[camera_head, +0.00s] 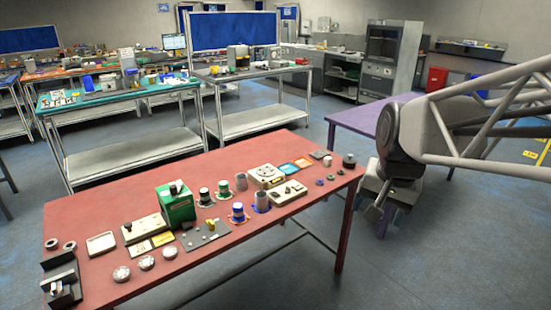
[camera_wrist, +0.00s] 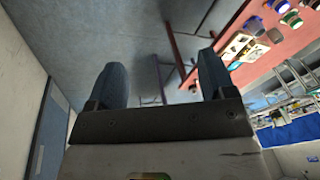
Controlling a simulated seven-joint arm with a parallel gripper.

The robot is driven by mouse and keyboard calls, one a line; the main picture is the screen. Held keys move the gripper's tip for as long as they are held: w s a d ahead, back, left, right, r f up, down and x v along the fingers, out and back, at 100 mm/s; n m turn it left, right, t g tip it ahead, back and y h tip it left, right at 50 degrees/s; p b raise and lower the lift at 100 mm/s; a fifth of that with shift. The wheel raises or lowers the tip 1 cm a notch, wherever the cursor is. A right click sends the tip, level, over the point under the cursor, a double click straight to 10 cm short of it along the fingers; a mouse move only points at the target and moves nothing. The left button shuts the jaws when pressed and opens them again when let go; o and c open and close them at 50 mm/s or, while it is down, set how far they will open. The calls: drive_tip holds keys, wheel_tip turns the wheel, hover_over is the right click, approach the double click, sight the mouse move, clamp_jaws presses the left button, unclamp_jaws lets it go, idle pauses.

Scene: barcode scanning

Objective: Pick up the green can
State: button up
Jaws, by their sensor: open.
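Two small cans with green bands and pale tops stand upright on the red table (camera_head: 110,285). One green can (camera_head: 205,197) is near the middle, and the other green can (camera_head: 223,189) is just right of it and farther back. In the wrist view a can with a green band (camera_wrist: 291,18) shows near the top right; I cannot tell which one it is. My gripper (camera_head: 379,213) hangs beyond the table's right edge, apart from the cans. In the wrist view my gripper (camera_wrist: 160,82) has its two fingers wide apart with nothing between them.
A blue-banded can (camera_head: 238,213) and grey cups stand close to the green cans. A green box (camera_head: 176,203) stands to their left, a pale device (camera_head: 266,176) to their right. Silver round pieces (camera_head: 146,262) lie in front. A purple table (camera_head: 362,119) stands behind my arm.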

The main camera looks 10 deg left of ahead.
drive_tip(key=w+a+m+y, duration=0.1)
drive_tip(key=w+a+m, duration=0.5)
drive_tip(key=w, duration=1)
drive_tip(key=m+g+y, duration=0.2)
drive_tip(key=m+y, duration=0.1)
drive_tip(key=m, duration=0.6)
hover_over(223, 183)
drive_tip(key=d, duration=0.3)
drive_tip(key=f, duration=2.6)
drive_tip(key=shift+w+a+f, duration=0.2)
drive_tip(key=shift+a+f, duration=0.05)
drive_tip(key=shift+f, duration=0.1)
drive_tip(key=shift+f, duration=0.1)
drive_tip(key=shift+x, duration=1.2)
drive_tip(key=shift+x, duration=2.6)
